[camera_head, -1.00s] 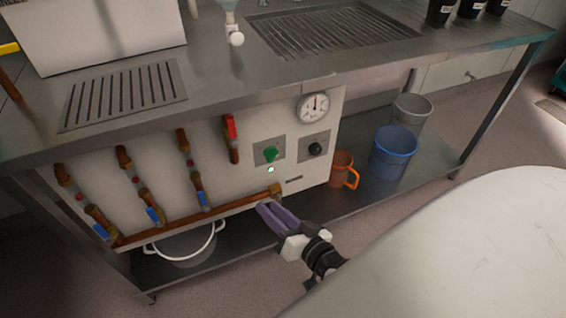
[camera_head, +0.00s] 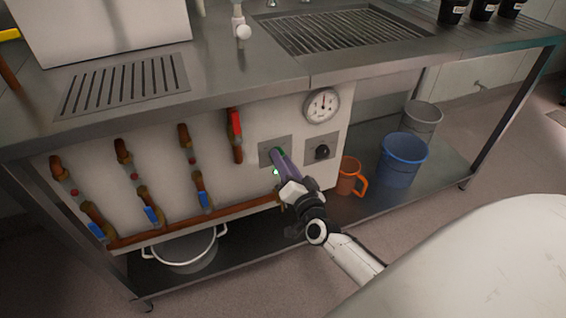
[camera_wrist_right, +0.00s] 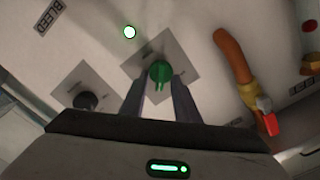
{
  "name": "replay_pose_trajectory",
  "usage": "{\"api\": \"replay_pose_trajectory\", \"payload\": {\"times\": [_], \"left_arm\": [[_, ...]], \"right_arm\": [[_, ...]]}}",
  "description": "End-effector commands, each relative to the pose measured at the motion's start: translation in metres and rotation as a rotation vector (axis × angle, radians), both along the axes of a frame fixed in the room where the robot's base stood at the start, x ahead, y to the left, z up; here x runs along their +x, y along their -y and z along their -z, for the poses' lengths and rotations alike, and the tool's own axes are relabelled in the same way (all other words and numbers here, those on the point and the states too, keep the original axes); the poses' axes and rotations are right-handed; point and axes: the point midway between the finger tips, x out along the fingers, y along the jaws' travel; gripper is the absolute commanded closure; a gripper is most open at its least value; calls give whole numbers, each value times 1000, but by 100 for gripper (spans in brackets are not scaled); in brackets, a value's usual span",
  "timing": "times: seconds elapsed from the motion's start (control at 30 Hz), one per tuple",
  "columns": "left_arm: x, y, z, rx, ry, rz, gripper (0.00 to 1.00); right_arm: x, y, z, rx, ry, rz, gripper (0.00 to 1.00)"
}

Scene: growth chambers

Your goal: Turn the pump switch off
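The pump switch is a green knob (camera_wrist_right: 160,72) on a grey square plate (camera_head: 266,154) on the white panel (camera_head: 225,170) under the bench. A small lamp (camera_wrist_right: 129,32) near it is lit, pale green; it also shows in the head view (camera_head: 276,171). My left gripper is not in view.
A black knob (camera_head: 322,151) and a round gauge (camera_head: 322,104) sit right of the switch. A red-handled valve (camera_head: 235,130) and blue-handled pipes are to the left. A copper pipe (camera_head: 190,228) runs below. An orange jug (camera_head: 348,178) and blue bucket (camera_head: 403,160) stand on the lower shelf.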

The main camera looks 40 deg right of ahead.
Motion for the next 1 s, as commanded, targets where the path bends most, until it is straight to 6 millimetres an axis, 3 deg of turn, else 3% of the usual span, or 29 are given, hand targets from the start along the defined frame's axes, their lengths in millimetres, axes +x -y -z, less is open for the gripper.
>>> {"api": "replay_pose_trajectory", "payload": {"times": [0.27, 0.43, 0.77, 1.0], "left_arm": [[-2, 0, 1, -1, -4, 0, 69], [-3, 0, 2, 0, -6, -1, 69], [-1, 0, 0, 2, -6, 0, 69], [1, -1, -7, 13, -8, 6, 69]], "right_arm": [[1, 0, 0, 0, 0, 0, 73], [1, 0, 0, 0, 0, 0, 100], [1, 0, -1, -23, -6, 0, 100], [1, -1, -4, -136, -33, 0, 100]]}}
